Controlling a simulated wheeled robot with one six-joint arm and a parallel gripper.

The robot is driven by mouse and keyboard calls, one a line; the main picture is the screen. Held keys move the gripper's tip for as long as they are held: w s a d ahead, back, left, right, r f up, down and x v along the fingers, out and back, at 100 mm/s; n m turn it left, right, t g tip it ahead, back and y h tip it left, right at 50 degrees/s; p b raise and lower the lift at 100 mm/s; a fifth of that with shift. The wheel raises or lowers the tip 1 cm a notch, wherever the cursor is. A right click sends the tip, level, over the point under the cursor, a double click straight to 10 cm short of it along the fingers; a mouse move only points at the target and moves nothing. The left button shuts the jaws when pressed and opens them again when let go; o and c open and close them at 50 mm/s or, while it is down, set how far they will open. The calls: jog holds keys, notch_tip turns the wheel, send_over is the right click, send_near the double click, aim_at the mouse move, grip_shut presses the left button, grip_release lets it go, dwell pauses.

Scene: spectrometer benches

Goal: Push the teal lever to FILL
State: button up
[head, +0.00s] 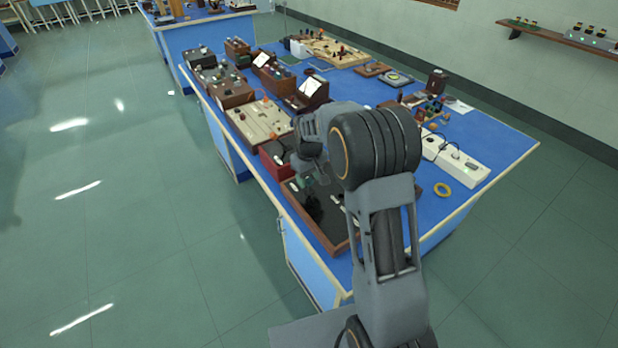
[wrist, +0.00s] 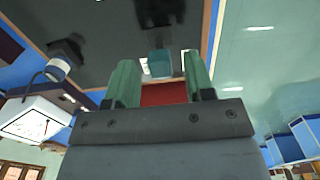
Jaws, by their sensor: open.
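A teal lever block (wrist: 160,63) shows in the wrist view on a dark glossy panel (wrist: 110,35). Small pale marks lie on both sides of it; their text cannot be read. My gripper (wrist: 161,72) is open, its two green fingers on either side of the lever in the picture. Whether they touch it, I cannot tell. In the head view the wood-framed panel (head: 330,237) lies at the near left edge of the blue bench, with my gripper (head: 306,183) over its far end. My arm hides part of the panel, and the lever is not clear there.
A red box (head: 274,163) stands just beyond the panel. A beige board (head: 258,120) and several wooden instruments fill the bench further back. Open floor is at left.

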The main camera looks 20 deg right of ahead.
jog(key=shift+f, duration=0.25)
jog(key=shift+c, duration=0.2)
